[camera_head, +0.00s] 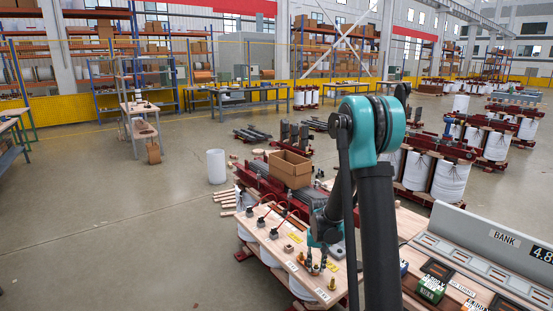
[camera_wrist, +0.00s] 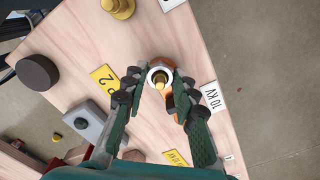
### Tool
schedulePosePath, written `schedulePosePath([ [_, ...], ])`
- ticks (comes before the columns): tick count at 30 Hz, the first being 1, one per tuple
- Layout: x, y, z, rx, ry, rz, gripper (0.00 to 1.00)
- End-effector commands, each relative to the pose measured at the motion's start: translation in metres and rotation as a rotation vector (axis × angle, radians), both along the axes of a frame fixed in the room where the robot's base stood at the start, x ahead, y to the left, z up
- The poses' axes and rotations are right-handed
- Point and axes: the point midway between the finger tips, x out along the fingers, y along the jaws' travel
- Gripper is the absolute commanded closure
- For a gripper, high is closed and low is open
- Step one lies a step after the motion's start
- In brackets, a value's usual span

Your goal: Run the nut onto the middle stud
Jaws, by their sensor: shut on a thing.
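In the wrist view my gripper (camera_wrist: 160,88) has its two green fingers closed on the sides of a pale ring-shaped nut (camera_wrist: 152,73). A brass stud tip (camera_wrist: 162,81) shows inside the ring, so the nut appears lined up over or around the middle stud. I cannot tell how far down it sits. An orange-brown part shows below and beside the ring. Another brass stud (camera_wrist: 118,7) stands at the top of the wrist view, apart from my fingers. In the head view my gripper (camera_head: 316,266) is low over the wooden bench top (camera_head: 262,236), partly hidden by my arm.
A "10 KV" label (camera_wrist: 210,96) lies right of the fingers, and a yellow label (camera_wrist: 104,78) lies left. A dark round piece (camera_wrist: 38,72) and a grey block (camera_wrist: 87,123) stand farther left. In the head view a cardboard box (camera_head: 290,168) stands behind the bench.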

Motion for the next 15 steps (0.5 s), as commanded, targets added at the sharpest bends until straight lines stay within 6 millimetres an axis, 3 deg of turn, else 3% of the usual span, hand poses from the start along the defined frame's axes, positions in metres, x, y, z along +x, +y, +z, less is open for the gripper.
schedulePosePath([
  [6,0.0000,-0.0001,0.0000,0.000,0.000,-0.164,1.00],
  [15,0.0000,-0.0001,0.0000,0.000,0.000,-0.177,1.00],
])
